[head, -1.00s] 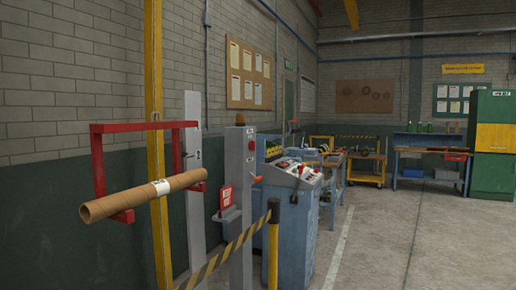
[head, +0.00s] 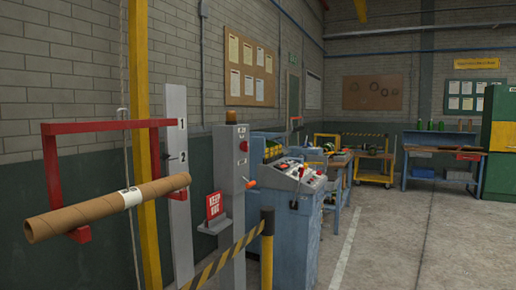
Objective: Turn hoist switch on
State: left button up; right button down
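A grey control post (head: 231,188) stands left of centre, with an amber lamp (head: 231,117) on top and a red button (head: 244,146) on its face. A lever with an orange tip (head: 250,184) sticks out from its right side. I cannot read any label on it, so I cannot tell for sure that this is the hoist switch. A tall grey plate (head: 177,215) marked 1 and 2 stands to its left, with a small dark lever (head: 167,155) at its side. Neither of my grippers is in view.
A brown cardboard tube (head: 85,213) rests on a red bracket (head: 105,126) at the near left. A striped barrier (head: 225,257) runs to a yellow post (head: 267,245) before the control post. A blue console (head: 295,235) stands behind. The floor (head: 430,245) at right is clear.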

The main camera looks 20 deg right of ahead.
aim_at(244, 146)
jog(key=i+l+z, duration=0.1)
jog(key=i+l, duration=0.4)
jog(key=l, duration=0.25)
jog(key=i+l, duration=0.5)
jog(key=l, duration=0.2)
jog(key=i+l+z, duration=0.15)
jog(key=i+l, duration=0.4)
jog(key=l, duration=0.15)
